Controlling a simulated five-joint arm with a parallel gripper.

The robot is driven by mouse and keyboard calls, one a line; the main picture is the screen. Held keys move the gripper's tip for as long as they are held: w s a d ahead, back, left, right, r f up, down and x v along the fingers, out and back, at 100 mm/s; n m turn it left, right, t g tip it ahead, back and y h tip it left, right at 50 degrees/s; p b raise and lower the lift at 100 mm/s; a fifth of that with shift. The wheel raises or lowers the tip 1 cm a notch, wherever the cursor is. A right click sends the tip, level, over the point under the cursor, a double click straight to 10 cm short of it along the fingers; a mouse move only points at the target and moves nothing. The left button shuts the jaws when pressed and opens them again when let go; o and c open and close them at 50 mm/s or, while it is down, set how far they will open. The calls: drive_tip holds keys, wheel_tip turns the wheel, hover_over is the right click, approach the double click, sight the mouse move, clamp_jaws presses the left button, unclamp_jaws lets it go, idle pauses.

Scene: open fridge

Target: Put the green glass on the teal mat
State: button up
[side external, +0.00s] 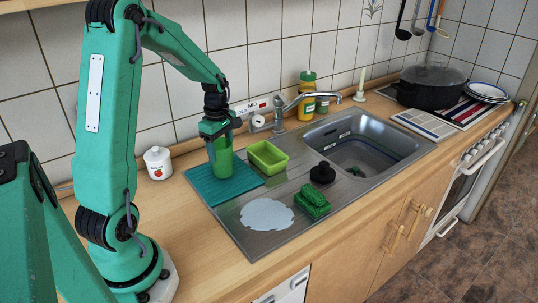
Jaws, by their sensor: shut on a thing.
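The green glass (222,162) is upright, with its upper part between the fingers of my gripper (219,136). My gripper is shut on it from above. The glass is over the teal mat (237,187), which lies on the left end of the metal drainboard. Its base appears within the mat's outline. I cannot tell whether the base touches the mat or is slightly above it. The gripper hides the rim of the glass.
A lime-green tub (267,157) stands close to the right of the glass. A black stopper (322,173), green sponge (312,202) and pale flat patch (267,215) are on the drainboard. The faucet (308,98) and sink (370,145) are farther right. A white jar (158,163) stands left.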

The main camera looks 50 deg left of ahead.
drive_tip(key=shift+f, duration=0.65)
drive_tip(key=shift+f, duration=0.15)
drive_tip(key=o, duration=1.4)
drive_tip(key=shift+o, duration=0.2)
wheel_tip(320, 180, up, 12)
drive_tip(key=shift+r, duration=0.2)
drive_tip(key=shift+d, duration=0.1)
